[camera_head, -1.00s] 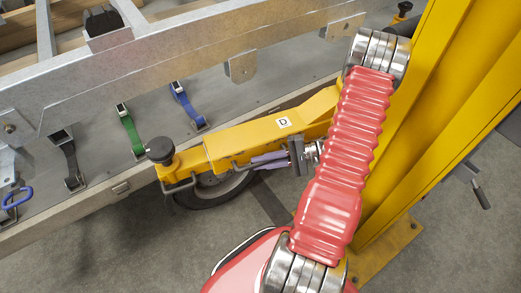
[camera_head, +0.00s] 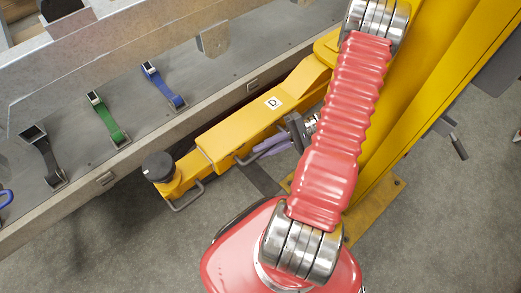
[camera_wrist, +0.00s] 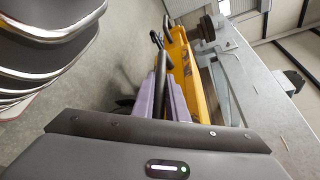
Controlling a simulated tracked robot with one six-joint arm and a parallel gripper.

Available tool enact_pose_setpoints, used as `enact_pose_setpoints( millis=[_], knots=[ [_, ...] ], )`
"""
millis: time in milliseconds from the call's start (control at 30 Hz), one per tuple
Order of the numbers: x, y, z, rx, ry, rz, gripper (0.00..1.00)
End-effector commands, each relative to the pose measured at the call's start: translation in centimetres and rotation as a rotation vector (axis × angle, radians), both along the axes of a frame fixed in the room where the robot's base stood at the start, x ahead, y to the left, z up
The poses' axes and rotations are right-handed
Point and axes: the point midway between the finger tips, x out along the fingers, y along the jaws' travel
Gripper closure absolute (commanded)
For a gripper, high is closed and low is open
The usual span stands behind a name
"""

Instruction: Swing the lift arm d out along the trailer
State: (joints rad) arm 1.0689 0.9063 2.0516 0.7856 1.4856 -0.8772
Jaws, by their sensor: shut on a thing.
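The lift arm d (camera_head: 235,130) is a yellow beam with a white D label and a black round pad (camera_head: 158,167) at its lower left end. In the head view it lies beside the trailer's side edge, roughly parallel to it. My gripper (camera_head: 268,147) has purple fingers and is at the near side of the beam, by a thin metal handle. In the wrist view my gripper (camera_wrist: 167,90) is shut on a dark bar-like handle (camera_wrist: 160,62) beside the yellow beam. The exact contact is partly hidden.
The grey trailer frame (camera_head: 120,174) runs diagonally on the left, with black, green (camera_head: 108,118) and blue (camera_head: 165,86) straps on it. A yellow post (camera_head: 415,105) stands close on the right, with a foot plate (camera_head: 380,205). Grey floor is clear at lower left.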

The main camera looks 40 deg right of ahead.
Motion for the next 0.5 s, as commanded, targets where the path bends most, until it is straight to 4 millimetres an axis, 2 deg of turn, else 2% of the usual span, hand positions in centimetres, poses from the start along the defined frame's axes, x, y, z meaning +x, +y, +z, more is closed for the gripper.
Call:
enact_pose_setpoints(
  millis=[33, 67, 300, 500],
  knots=[
    [0.0, -0.06, -0.18, -0.004, 0.003, -0.002, 1.0],
    [0.0, -0.07, -0.18, -0.005, 0.003, -0.003, 0.87],
    [0.04, -0.06, -0.11, -0.004, 0.001, -0.002, 0.7],
    [0.06, -0.03, -0.06, -0.003, 0.001, -0.001, 0.69]
  ],
)
